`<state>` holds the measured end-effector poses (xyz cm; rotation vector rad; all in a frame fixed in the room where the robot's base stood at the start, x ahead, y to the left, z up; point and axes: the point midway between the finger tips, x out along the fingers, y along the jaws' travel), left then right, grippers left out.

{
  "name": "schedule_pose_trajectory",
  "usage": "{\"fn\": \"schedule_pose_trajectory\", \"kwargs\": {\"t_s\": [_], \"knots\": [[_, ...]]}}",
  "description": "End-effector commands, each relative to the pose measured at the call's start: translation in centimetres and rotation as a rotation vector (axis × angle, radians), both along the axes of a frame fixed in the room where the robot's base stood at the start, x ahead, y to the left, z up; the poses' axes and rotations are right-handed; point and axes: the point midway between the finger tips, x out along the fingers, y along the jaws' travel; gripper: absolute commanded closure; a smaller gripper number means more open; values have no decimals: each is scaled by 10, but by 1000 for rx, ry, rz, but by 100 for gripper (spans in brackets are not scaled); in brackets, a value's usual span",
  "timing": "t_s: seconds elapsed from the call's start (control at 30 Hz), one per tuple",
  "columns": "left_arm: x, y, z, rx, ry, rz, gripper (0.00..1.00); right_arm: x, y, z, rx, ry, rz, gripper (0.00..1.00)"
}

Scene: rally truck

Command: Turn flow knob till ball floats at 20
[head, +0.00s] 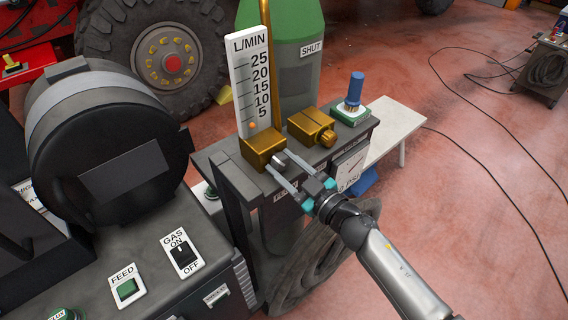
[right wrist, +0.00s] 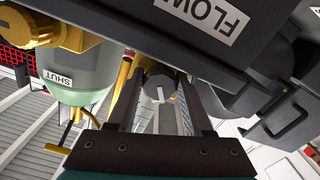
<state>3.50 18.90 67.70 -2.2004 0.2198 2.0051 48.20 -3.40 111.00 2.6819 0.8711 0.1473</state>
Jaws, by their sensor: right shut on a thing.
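The flow meter (head: 247,75) is a white L/MIN scale with marks from 5 to 25, standing on a brass block (head: 262,150). Its orange ball (head: 253,125) sits at the bottom of the scale, below the 5 mark. The flow knob (head: 279,159) is a small grey knob on the front of the brass block. My right gripper (head: 278,164) is shut on the knob, one finger on each side. In the right wrist view, the knob (right wrist: 160,82) with a white pointer line shows between the fingers. My left gripper is out of view.
A brass regulator (head: 313,127) and a blue-topped valve (head: 355,92) stand to the right on the same dark shelf. A green cylinder (head: 290,60) marked SHUT stands behind. A machine with a GAS switch (head: 182,252) and FEED button (head: 126,288) is at the left.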

Motion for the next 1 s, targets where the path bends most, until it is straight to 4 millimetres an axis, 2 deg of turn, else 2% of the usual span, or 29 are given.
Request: {"fn": "schedule_pose_trajectory", "kwargs": {"t_s": [0.5, 0.53, 0.8, 1.0], "knots": [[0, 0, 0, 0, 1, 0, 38, 0, 0, 0, -20, -15, 0, 100], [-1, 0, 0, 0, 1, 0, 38, 0, 0, 0, -20, -15, 0, 47], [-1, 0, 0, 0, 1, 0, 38, 0, 0, 0, -19, -14, 0, 19], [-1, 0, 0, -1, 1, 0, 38, 0, 0, 0, -19, -14, 0, 19]]}}
